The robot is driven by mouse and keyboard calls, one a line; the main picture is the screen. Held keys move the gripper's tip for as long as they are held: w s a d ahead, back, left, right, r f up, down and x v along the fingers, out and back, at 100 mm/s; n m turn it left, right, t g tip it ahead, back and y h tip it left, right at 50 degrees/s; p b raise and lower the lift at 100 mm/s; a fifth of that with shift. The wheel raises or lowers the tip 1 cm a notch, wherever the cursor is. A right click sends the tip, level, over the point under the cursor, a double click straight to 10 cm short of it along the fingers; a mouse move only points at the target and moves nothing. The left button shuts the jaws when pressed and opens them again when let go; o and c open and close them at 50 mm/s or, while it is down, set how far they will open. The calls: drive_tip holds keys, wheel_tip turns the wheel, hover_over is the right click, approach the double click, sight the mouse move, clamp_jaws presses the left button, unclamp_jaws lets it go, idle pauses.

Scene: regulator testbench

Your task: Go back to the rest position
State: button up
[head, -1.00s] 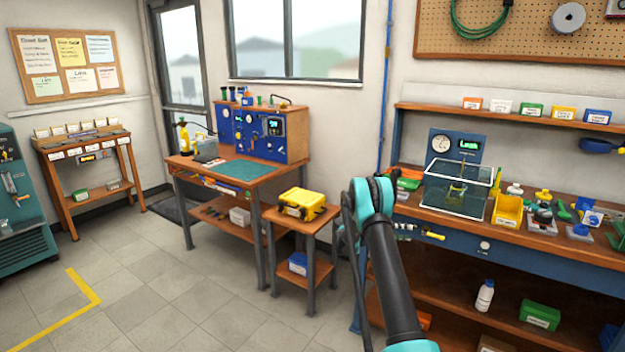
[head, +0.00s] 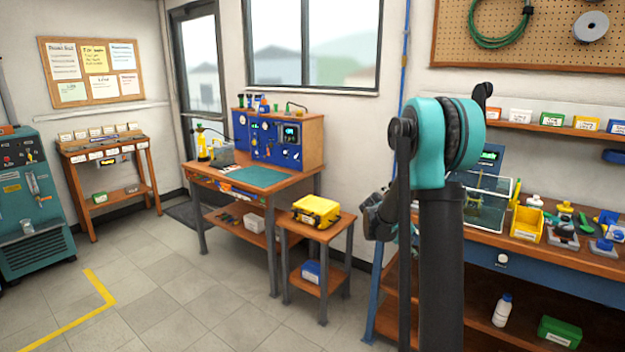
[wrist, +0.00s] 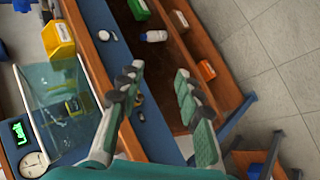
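My gripper (wrist: 158,105) shows in the wrist view with its two padded fingers spread well apart and nothing between them. It hangs in front of the blue-edged workbench (wrist: 110,20), which has an open lower shelf. In the head view my raised arm stands in front of the left part of that bench and hides some of it. My gripper's fingers cannot be made out clearly there.
A clear-lidded test box (head: 487,215) and a yellow bin (head: 527,223) stand on the right bench. A small side table (head: 318,233) bears a yellow case (head: 316,210). A blue-panelled bench (head: 277,136) stands behind. The tiled floor at the left (head: 170,290) is clear.

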drive_tip(key=s+a+f+t+y, duration=0.1)
drive_tip(key=s+a+y, duration=0.2)
drive_tip(key=s+a, duration=0.3)
drive_tip(key=s+a+f+t+y, duration=0.1)
drive_tip(key=s+a, duration=0.5)
drive_tip(key=s, duration=0.6)
drive_tip(key=s+a+f+t+y, duration=0.1)
drive_tip(key=s+a+f+y, duration=0.2)
drive_tip(key=s, duration=0.6)
drive_tip(key=a+y, duration=0.2)
drive_tip(key=shift+s+a+n, duration=0.3)
drive_tip(key=shift+s+a, duration=0.1)
drive_tip(key=shift+w+d+f, duration=0.1)
drive_tip(key=shift+w, duration=0.05)
